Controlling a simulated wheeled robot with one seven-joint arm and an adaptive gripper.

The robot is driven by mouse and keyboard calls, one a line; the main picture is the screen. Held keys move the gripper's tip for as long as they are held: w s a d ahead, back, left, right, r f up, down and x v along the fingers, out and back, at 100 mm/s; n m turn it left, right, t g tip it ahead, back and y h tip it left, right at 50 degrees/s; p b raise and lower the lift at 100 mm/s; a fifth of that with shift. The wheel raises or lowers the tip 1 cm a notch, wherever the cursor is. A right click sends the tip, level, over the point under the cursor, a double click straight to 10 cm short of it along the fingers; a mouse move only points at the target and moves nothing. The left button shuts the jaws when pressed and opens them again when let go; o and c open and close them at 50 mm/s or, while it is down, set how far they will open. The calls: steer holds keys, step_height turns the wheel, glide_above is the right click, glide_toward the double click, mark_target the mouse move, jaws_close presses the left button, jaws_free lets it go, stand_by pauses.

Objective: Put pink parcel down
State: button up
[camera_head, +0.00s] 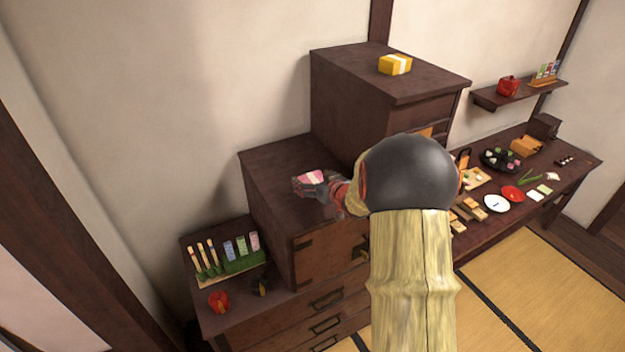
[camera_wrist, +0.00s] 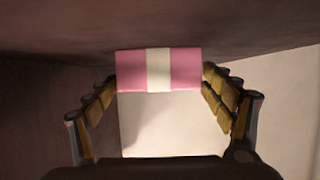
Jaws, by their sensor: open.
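The pink parcel (camera_head: 313,177), with a pale band around it, rests on the top of the middle step (camera_head: 268,160) of the dark wooden chest. In the wrist view the pink parcel (camera_wrist: 183,70) sits at the upper middle, between the finger tips. My gripper (camera_head: 312,187) is at the parcel on that step. In the wrist view my gripper (camera_wrist: 158,92) has its fingers spread on either side of the parcel. The fingers are open; whether a tip still touches the parcel's sides is hard to tell.
A yellow parcel (camera_head: 395,64) lies on the tallest step (camera_head: 345,66). A low step at left holds a green stand (camera_head: 240,264) with cards and sticks, and a red item (camera_head: 218,301). A long table at right carries dishes and food. A wall shelf (camera_head: 490,100) holds a red pot (camera_head: 508,86).

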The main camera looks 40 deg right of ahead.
steer(key=shift+r, duration=0.2)
steer(key=p+v, duration=0.1)
steer(key=v, duration=1)
steer(key=shift+s, duration=0.35)
steer(key=shift+a+r, duration=0.2)
steer(key=shift+r, duration=0.2)
steer(key=s+a+r+g+h, duration=0.2)
steer(key=a+r+g, duration=0.1)
steer(key=a+r, duration=0.7)
steer(key=s+a+n+g+y, duration=0.1)
steer(key=s+a+g+y, duration=0.1)
steer(key=s+a, duration=0.7)
steer(key=s+a+n+g+y, duration=0.1)
steer(key=s+a+g+y, duration=0.1)
steer(key=s+a, duration=0.7)
steer(key=a+y, duration=0.1)
steer(key=a, duration=0.5)
steer(key=shift+f+n, duration=0.15)
steer(key=shift+n, duration=0.25)
